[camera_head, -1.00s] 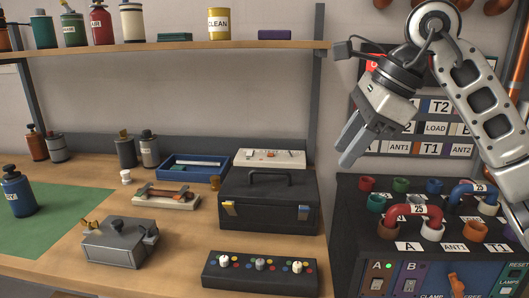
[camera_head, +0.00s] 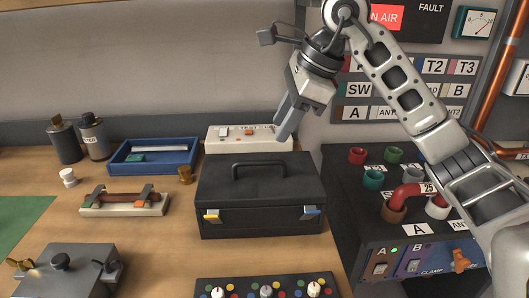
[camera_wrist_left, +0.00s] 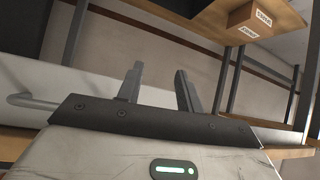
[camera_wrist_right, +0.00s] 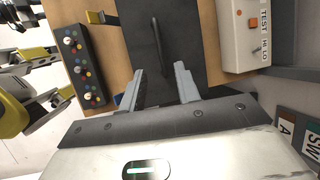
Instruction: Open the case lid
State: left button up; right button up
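The black case (camera_head: 262,184) stands on the bench with its lid down and a handle (camera_head: 258,166) on top. A yellow-marked latch (camera_head: 212,216) and a blue-marked latch (camera_head: 311,213) are on its front; I cannot tell whether they are fastened. My right gripper (camera_head: 282,127) hangs above the case's back right part, fingers pointing down. In the right wrist view its fingers (camera_wrist_right: 158,88) are apart and empty, with the lid and handle beyond them. My left gripper (camera_wrist_left: 157,88) is open and empty, seen only in the left wrist view.
A white test box (camera_head: 248,134) stands behind the case, a blue tray (camera_head: 120,160) back left. A knob panel (camera_head: 238,290) lies in front. The patch rack (camera_head: 345,214) stands close on the right.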

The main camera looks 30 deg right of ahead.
aim_at(261, 161)
jog(key=x, duration=0.8)
jog(key=shift+w+f, duration=0.15)
grip_shut()
